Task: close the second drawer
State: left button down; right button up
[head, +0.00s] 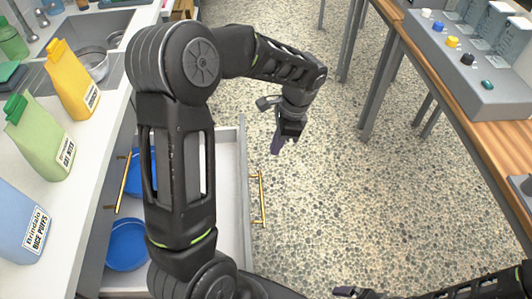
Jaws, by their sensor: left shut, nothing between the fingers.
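An open drawer (228,165) with a pale interior and grey rim extends from under the counter on the left. Its front panel carries a gold bar handle (261,198) on the outer side. Blue bowls (127,244) lie in the drawer, one partly hidden by my arm. My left gripper (279,142) is shut and empty, beyond the far outer corner of the drawer front, apart from the handle. My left arm crosses above the drawer and hides its middle. My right gripper (354,292) shows only in part at the bottom edge; its jaws are unclear.
Another gold handle (124,181) is on the cabinet face under the counter (85,185). Packets, including a yellow one (72,80), stand on the counter by a sink (115,45). A wooden table (450,105) with a grey button box is at right. The speckled floor between is clear.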

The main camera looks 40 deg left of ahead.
pick_arm(q)
jog(key=s+a+f+p, duration=0.1)
jog(key=s+a+f, duration=0.3)
jog(key=f, duration=0.5)
jog(key=shift+a, duration=0.35)
pick_arm(e)
jog(key=shift+r, duration=0.5)
pick_arm(q)
jog(key=shift+s, duration=0.1)
jog(key=s+a+p, duration=0.3)
jog(key=s+a, duration=1.5)
jog(key=a, duration=0.4)
jog(key=shift+s+p, duration=0.15)
jog(key=shift+p, duration=0.2)
pick_arm(e)
notch_tip(320, 180, up, 4)
jog(key=shift+f, duration=0.15)
pick_arm(q)
jog(key=shift+d, duration=0.1)
jog(key=w+d+r, duration=0.4)
jog(key=r, duration=0.5)
jog(key=shift+d+r, duration=0.35)
jog(key=shift+d, duration=0.05)
pick_arm(e)
jog(key=shift+s+d+f, duration=0.1)
jog(key=shift+s+d, duration=0.1)
jog(key=shift+d, duration=0.25)
jog(key=shift+s+d, duration=0.15)
jog(key=shift+d, duration=0.3)
